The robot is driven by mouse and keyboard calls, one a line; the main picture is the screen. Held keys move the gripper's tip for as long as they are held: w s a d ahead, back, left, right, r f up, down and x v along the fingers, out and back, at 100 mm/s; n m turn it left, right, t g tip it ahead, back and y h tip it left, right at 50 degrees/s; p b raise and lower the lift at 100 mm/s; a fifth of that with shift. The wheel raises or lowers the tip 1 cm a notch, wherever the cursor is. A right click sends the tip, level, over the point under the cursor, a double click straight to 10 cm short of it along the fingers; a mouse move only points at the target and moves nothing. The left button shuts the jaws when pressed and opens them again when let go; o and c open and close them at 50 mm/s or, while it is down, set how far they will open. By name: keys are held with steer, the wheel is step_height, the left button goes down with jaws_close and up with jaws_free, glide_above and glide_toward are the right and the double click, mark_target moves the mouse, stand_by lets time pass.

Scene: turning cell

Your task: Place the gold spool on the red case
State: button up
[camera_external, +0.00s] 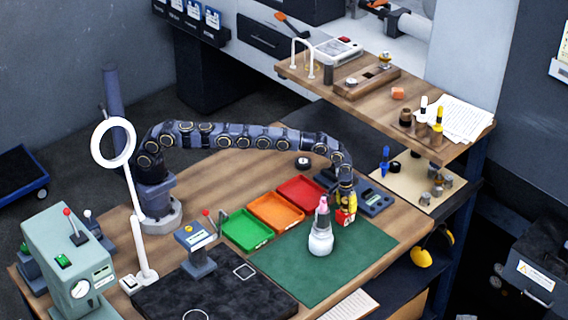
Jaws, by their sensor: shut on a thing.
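My gripper (347,194) points down over the green mat, at the right of the white bottle. It is shut on a small yellow-gold thing, which appears to be the gold spool (349,199); the fingers hide part of it. Directly below is a small red case (344,217) with a yellow and white mark, standing on the mat. The spool is at or just above the top of the case. I cannot tell whether they touch.
A white bottle with a pink top (321,235) stands close at the left of the case. Red (301,193), orange (275,210) and green (247,230) trays lie behind and left. A dark device (373,202) is at the right. The front of the green mat (290,272) is clear.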

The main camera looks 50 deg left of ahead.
steer(key=o, duration=1)
steer(key=shift+f, duration=0.1)
